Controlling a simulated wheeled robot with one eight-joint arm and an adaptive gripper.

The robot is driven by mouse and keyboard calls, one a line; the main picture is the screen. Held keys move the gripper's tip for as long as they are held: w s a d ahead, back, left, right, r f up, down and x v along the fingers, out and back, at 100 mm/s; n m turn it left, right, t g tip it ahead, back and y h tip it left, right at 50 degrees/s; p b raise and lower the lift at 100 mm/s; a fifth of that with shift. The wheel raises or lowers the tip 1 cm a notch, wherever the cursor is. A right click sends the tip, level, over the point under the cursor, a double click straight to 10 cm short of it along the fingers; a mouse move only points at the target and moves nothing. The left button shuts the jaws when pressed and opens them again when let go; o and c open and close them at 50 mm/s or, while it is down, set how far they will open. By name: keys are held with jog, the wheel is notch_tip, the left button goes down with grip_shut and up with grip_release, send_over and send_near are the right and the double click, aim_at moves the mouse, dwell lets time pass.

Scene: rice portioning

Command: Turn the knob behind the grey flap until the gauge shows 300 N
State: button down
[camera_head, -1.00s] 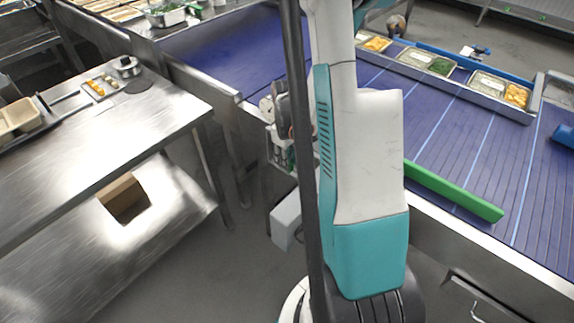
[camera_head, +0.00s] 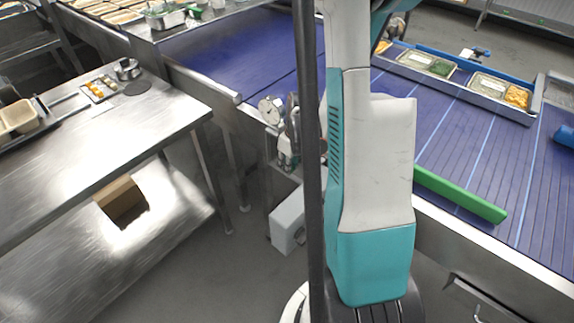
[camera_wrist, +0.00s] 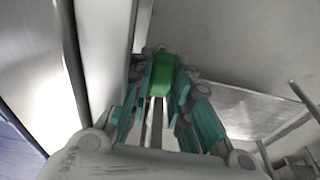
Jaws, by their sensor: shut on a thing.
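In the wrist view my gripper (camera_wrist: 160,98) is shut on a green knob-like piece (camera_wrist: 162,74), with teal fingers on both sides of it. A round pale gauge (camera_head: 270,110) shows at the conveyor's side in the head view; its reading is too small to tell. A darker grey plate (camera_head: 293,111) stands right beside the gauge; I cannot tell for sure whether it is the grey flap. In the head view my arm and a dark pole hide most of the area around the knob.
A pale grey box (camera_head: 287,222) sits low beside the conveyor. The blue conveyor (camera_head: 456,140) carries food trays and a green bar (camera_head: 460,194). A steel table (camera_head: 95,140) stands at the left, with open floor between it and the conveyor.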

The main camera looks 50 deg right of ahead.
jog(key=shift+s+t, duration=0.15)
jog(key=shift+t, duration=0.35)
jog(key=c, duration=1.8)
grip_release()
jog(key=shift+o, duration=0.2)
jog(key=v, duration=1.1)
jog(key=shift+r, duration=0.4)
jog(key=shift+s, duration=0.1)
